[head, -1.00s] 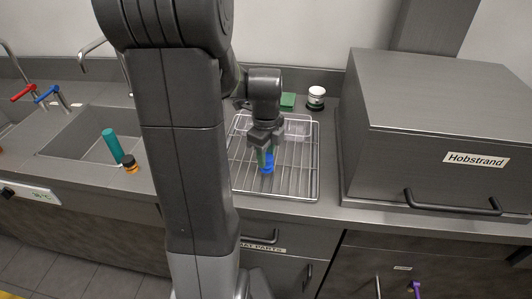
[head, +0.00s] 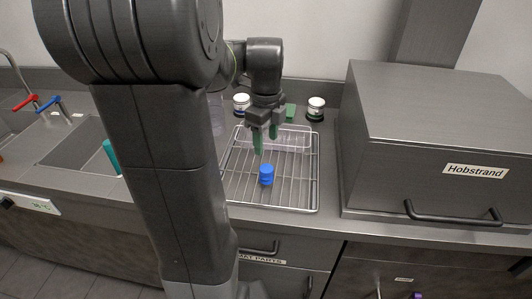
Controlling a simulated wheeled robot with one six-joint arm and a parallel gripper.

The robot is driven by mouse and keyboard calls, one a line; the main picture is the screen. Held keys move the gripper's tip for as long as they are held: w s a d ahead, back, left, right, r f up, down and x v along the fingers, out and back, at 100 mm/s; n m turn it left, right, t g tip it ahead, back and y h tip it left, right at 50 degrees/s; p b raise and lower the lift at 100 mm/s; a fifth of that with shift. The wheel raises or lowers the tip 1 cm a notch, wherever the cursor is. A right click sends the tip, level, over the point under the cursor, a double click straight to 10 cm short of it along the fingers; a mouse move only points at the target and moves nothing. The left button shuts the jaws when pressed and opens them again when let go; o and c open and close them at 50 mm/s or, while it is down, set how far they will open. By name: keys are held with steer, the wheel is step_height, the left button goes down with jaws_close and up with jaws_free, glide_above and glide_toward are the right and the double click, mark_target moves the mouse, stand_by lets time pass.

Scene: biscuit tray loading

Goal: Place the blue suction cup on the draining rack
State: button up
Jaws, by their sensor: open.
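The blue suction cup (head: 267,175) stands on the wire draining rack (head: 240,200), a little in front of its middle. It looks upright. My gripper (head: 265,142) is above and slightly behind it in the picture, with its green fingers apart and empty. There is a visible gap between the fingertips and the cup. My arm covers the counter left of the rack.
A clear tray (head: 285,137) lies at the rack's back. Jars stand behind, one (head: 316,108) at right and one (head: 241,103) at left. A large grey Hobstrand box (head: 430,140) closes off the right side. A sink (head: 80,150) with a teal cylinder (head: 111,157) is at left.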

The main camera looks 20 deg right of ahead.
mark_target(266, 168)
step_height(266, 168, up, 3)
steer(key=shift+f, duration=0.2)
step_height(266, 168, down, 12)
steer(key=shift+f, duration=0.1)
steer(key=shift+w+r, duration=0.1)
steer(key=shift+r, duration=1.55)
